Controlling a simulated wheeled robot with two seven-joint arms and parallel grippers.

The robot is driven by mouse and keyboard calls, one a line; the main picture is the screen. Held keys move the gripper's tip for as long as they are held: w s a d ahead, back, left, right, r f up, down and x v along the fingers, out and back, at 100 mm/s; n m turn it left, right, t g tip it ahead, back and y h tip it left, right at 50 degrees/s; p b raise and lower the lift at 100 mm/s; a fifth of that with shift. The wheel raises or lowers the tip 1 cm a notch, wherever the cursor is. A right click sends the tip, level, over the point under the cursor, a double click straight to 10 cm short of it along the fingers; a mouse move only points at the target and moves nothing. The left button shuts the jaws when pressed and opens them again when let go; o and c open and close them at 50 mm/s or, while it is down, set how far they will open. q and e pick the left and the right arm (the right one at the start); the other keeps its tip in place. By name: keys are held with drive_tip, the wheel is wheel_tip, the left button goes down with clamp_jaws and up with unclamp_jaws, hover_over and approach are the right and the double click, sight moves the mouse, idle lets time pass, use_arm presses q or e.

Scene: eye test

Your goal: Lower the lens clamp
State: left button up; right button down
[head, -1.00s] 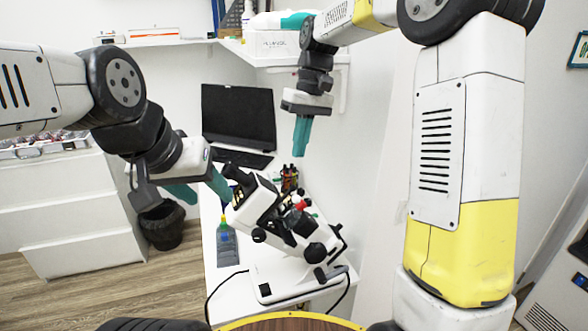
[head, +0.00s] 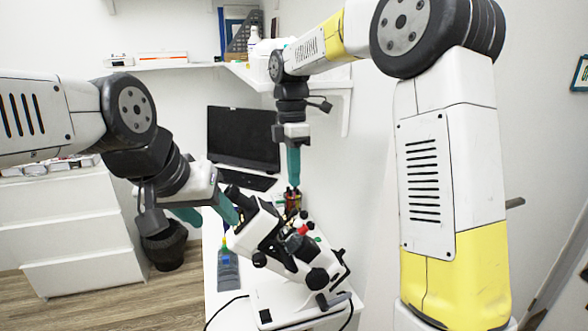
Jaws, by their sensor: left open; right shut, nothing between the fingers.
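A white and black lens-measuring instrument (head: 264,224) stands tilted on the white table, with its black eyepiece end toward the upper left. A small red-tipped part (head: 303,230) shows at its middle. I cannot clearly make out which part is the lens clamp. My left gripper (head: 217,221) has teal fingers spread apart; one finger is beside the eyepiece end, and I cannot tell whether it touches. My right gripper (head: 293,186) is shut and empty, pointing down above the red-tipped part in the picture, apart from it.
A pen cup (head: 293,202) stands behind the instrument, near my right fingertips in the picture. A bottle (head: 228,268) stands on the table (head: 215,305) left of the instrument. A wall shelf (head: 165,66) and a bin (head: 165,248) are further back.

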drive_tip(key=f, duration=0.6)
drive_tip(key=shift+s+d+f, duration=0.1)
drive_tip(key=shift+s, duration=0.2)
drive_tip(key=shift+w+d+f, duration=0.15)
drive_tip(key=shift+d+f, duration=0.45)
drive_tip(key=shift+f, duration=0.05)
drive_tip(key=shift+w+d+f, duration=0.15)
drive_tip(key=shift+d+f, duration=0.4)
drive_tip(key=shift+f, duration=0.05)
